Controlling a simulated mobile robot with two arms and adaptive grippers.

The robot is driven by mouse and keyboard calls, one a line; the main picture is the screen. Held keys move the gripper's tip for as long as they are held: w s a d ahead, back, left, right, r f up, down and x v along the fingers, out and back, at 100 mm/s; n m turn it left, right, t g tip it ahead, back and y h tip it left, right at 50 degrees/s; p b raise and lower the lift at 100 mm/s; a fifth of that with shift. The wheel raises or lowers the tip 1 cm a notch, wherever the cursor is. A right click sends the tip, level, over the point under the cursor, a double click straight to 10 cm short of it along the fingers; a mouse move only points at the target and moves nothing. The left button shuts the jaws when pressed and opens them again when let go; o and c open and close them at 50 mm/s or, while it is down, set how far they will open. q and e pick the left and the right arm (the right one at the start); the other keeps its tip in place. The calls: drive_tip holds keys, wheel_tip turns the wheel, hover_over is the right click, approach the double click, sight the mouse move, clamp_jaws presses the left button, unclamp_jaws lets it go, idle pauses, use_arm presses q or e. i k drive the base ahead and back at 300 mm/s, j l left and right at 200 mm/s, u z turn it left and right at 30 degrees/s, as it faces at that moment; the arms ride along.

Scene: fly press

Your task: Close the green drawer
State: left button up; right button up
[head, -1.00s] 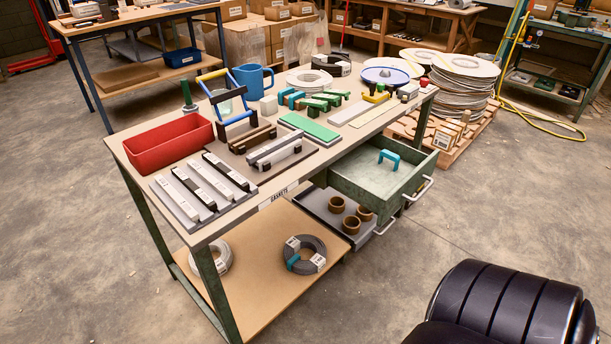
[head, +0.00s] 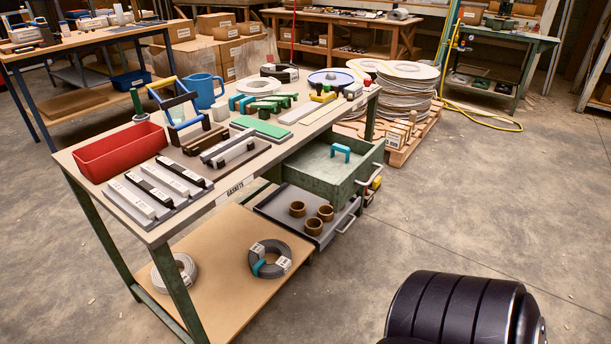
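The green drawer (head: 322,176) is pulled out from the right part of the workbench, under its top. A teal U-shaped piece (head: 341,151) stands inside it, and a pale bar handle (head: 370,177) is on its front. Just below, a grey drawer (head: 288,206) is also pulled out and holds brown rings (head: 325,213); its handle (head: 345,223) is at its front. A black ribbed part of my own body shows at the lower right. Neither gripper is in view.
The workbench top (head: 217,198) carries a red bin (head: 118,152), a blue mug (head: 205,92) and several bars. Coiled rings (head: 268,258) lie on its lower shelf (head: 218,285). A pallet with stacked discs (head: 405,100) stands behind. The floor right of the drawers is clear.

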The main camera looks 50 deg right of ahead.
sight(311, 168)
drive_tip(key=z, duration=2.1)
